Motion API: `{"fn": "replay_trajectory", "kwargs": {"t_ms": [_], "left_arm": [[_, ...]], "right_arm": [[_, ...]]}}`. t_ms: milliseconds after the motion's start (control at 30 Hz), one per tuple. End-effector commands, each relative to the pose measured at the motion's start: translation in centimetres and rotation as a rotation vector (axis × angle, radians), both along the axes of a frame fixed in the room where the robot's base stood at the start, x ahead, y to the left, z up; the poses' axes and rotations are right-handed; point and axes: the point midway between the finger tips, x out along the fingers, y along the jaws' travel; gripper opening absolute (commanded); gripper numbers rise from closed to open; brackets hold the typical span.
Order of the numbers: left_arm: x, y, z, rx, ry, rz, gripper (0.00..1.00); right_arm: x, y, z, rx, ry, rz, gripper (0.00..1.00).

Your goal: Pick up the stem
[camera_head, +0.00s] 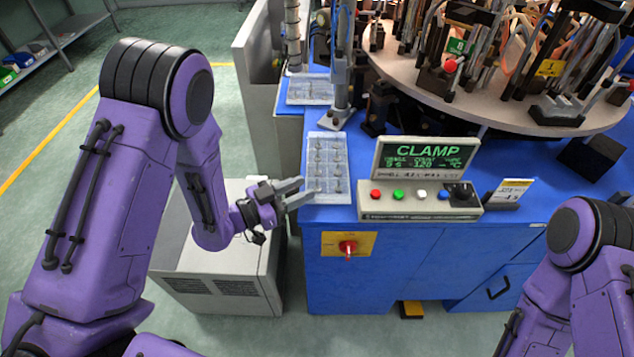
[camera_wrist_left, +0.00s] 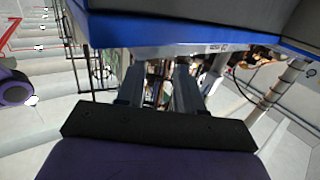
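A light tray (camera_head: 313,150) with several small dark upright pieces, which look like stems, lies on the blue table's left part. My left gripper (camera_head: 308,190) is at the table's left edge, beside the tray's near left corner. Its two fingers are spread apart with nothing seen between them. In the left wrist view the fingers (camera_wrist_left: 160,88) also stand apart, and no stem can be made out there. My right arm shows at the lower right of the head view, but its gripper is out of the picture.
A control box with a "CLAMP" screen (camera_head: 424,161) and coloured buttons stands right of the tray. A round turntable (camera_head: 400,68) crowded with fixtures is behind it. A second tray (camera_head: 309,90) and a vertical metal post (camera_head: 338,85) stand behind the near tray.

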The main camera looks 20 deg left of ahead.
Motion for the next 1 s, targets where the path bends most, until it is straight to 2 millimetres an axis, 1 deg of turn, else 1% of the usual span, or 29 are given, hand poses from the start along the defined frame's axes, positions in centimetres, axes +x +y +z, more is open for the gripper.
{"fn": "replay_trajectory", "kwargs": {"t_ms": [33,100,200,433,467,500,533,567,1000], "left_arm": [[0.8,-0.6,0.3,0.003,0.000,-0.005,0.36],[1.8,-1.4,0.2,0.002,0.001,-0.005,0.36],[2.8,-2.1,0.0,0.002,0.000,-0.002,0.36],[3.0,-2.3,-0.2,0.000,0.001,0.001,0.36],[3.0,-2.3,-0.2,0.000,0.001,0.001,0.30],[3.0,-2.3,-0.2,0.000,0.001,0.001,0.17],[3.0,-2.3,-0.2,0.000,0.001,0.001,0.07],[3.0,-2.3,-0.2,0.000,0.001,0.001,0.00],[3.0,-2.3,-0.2,0.001,0.002,0.000,0.00]], "right_arm": [[0.0,0.0,0.9,0.000,0.000,0.000,0.00],[0.0,0.0,1.3,0.000,0.000,0.000,0.00],[0.0,0.0,1.5,0.000,0.000,0.000,0.00],[0.0,0.0,1.4,0.000,0.000,0.000,0.00],[0.0,0.0,1.4,0.000,0.000,0.000,0.00],[0.0,0.0,1.4,0.000,0.000,0.000,0.00],[0.0,0.0,1.4,0.000,0.000,0.000,0.00],[0.0,0.0,1.4,0.000,0.000,0.000,0.00],[0.0,0.0,1.4,0.000,0.000,0.000,0.00]]}}
